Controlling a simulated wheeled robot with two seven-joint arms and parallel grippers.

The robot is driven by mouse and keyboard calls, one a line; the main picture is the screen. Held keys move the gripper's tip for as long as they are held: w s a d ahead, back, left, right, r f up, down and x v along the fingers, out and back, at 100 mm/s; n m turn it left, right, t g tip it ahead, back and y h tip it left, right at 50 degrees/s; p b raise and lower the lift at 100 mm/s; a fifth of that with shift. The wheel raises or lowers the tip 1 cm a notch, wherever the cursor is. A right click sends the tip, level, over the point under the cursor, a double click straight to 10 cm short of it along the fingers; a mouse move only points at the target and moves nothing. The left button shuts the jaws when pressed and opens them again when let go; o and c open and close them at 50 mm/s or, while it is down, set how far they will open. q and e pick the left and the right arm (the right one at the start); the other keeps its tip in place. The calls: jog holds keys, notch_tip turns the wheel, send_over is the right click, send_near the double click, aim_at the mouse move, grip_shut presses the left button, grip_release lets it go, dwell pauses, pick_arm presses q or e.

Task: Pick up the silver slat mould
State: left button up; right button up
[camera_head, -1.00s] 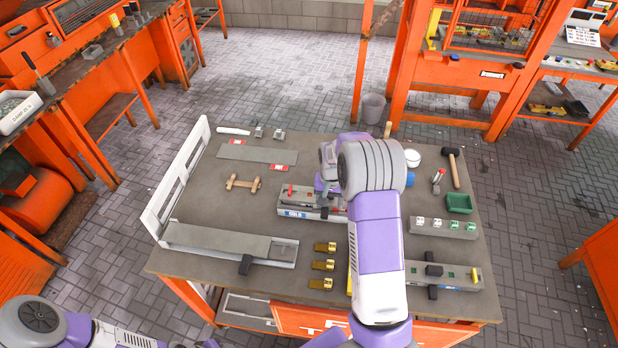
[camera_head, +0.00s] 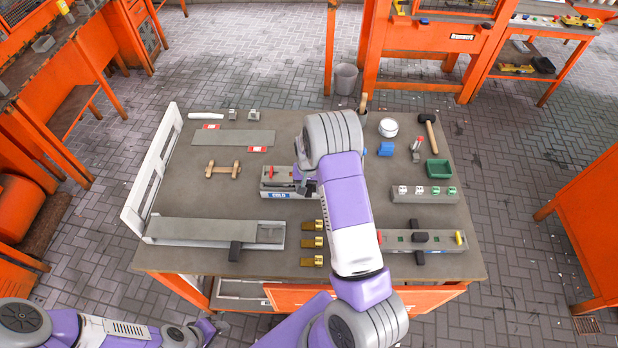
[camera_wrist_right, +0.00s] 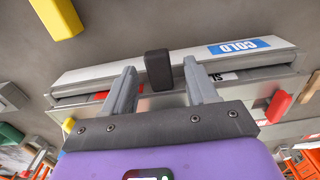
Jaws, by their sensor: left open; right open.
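A grey metal slat mould (camera_head: 275,174), partly hidden by my right arm, lies in a tray with a blue COLD label at the middle of the bench. In the right wrist view its silver body (camera_wrist_right: 160,102) shows with a white label reading "SL". A black handle block (camera_wrist_right: 158,70) stands up at its edge. My right gripper (camera_wrist_right: 160,69) is open, its two fingers on either side of the black block, with gaps to both. My left gripper (camera_head: 210,328) is open and empty, off the bench's front left.
A long grey mould (camera_head: 205,230) lies at the front left beside a white frame (camera_head: 160,175). Brass clamps (camera_head: 312,242) stand at the front. A green-buttoned fixture (camera_head: 440,238), green tray (camera_head: 438,170) and mallet (camera_head: 430,132) are on the right.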

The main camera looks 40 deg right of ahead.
grip_shut()
dwell(1.2)
jog(key=shift+w+r, duration=0.1)
jog(key=shift+w, duration=0.05)
